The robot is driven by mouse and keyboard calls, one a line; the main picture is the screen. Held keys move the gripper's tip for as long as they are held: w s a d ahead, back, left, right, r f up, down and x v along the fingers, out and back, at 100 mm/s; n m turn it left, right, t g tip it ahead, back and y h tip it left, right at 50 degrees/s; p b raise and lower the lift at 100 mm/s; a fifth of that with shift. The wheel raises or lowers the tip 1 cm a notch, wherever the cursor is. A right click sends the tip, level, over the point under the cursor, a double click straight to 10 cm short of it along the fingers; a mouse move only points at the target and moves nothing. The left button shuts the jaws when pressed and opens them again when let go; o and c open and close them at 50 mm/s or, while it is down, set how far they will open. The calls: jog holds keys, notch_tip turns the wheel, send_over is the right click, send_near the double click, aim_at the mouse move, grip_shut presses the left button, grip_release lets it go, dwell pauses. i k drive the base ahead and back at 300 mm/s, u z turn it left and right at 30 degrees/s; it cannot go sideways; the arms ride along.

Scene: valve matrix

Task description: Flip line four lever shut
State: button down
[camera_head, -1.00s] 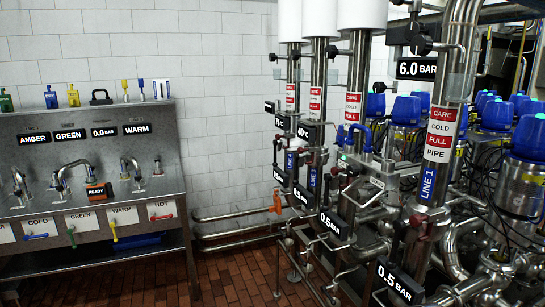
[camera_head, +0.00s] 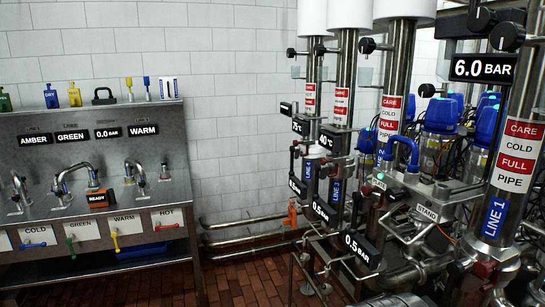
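Several upright steel pipes stand in a row at the right. The nearest carries a blue "LINE 1" label (camera_head: 493,217). The farthest pipe (camera_head: 312,88) has a red and white sign and a blue label (camera_head: 308,172) too small to read, so I cannot confirm it as line four. Small valve handles crowd around its lower part, and I cannot tell its lever's position. An orange lever (camera_head: 292,214) stands roughly upright on the low wall pipes, left of the row. My gripper is not in view.
A steel sink bench (camera_head: 95,155) with taps and colored handles stands at the left. Low horizontal pipes (camera_head: 240,220) run along the white tiled wall. Brown tiled floor (camera_head: 245,275) is open between bench and pipes. Black pressure displays (camera_head: 362,247) jut out from the row.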

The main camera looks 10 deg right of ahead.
aim_at(291, 173)
jog(key=u, duration=0.15)
jog(key=i, duration=0.7)
jog(key=u, duration=0.4)
jog(key=i, duration=2.65)
jog(key=z, duration=0.1)
